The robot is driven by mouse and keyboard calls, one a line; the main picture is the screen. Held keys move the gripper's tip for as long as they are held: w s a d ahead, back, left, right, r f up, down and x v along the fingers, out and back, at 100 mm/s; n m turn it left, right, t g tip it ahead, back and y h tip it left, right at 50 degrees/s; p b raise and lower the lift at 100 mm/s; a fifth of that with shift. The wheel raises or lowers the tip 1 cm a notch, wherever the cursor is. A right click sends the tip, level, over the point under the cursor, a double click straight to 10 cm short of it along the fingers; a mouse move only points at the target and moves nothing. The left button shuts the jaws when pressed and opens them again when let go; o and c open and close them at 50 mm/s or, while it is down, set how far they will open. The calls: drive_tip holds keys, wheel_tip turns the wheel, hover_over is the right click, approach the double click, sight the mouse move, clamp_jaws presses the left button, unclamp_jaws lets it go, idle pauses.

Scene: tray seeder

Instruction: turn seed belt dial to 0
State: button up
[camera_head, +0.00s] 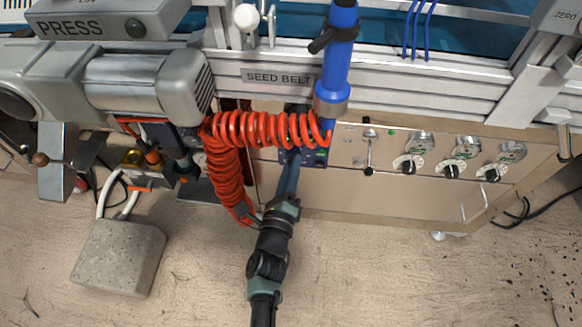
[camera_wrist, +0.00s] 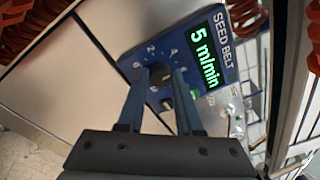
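The seed belt dial (camera_wrist: 160,73) is a dark knob on a blue panel (camera_wrist: 195,50) with white numbers around it. The panel's display (camera_wrist: 204,58) reads 5 m/min in green. In the wrist view, the two blue-grey fingers of my gripper (camera_wrist: 161,72) lie on either side of the knob; I cannot tell if they touch it. In the head view, my gripper (camera_head: 291,157) reaches up to the blue panel (camera_head: 316,159) below the SEED BELT label (camera_head: 280,77). The dial itself is hidden there.
A red coiled hose (camera_head: 262,129) hangs just above and left of my gripper. A blue vertical pipe (camera_head: 337,60) stands above the panel. A lever (camera_head: 369,155) and several other knobs (camera_head: 451,171) sit to the right. A grey block (camera_head: 118,257) lies on the floor at left.

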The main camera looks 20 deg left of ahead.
clamp_jaws()
drive_tip(key=shift+n, duration=0.3)
drive_tip(key=n+y+b, duration=0.1)
drive_tip(key=n, duration=0.8)
drive_tip(key=n+y, duration=0.1)
drive_tip(key=n, duration=0.8)
drive_tip(key=n+y+b, duration=0.1)
drive_tip(key=n, duration=0.9)
drive_tip(key=shift+d+f+b, duration=0.2)
drive_tip(key=shift+d+b, duration=0.05)
drive_tip(key=shift+b, duration=0.05)
drive_tip(key=o, duration=0.7)
unclamp_jaws()
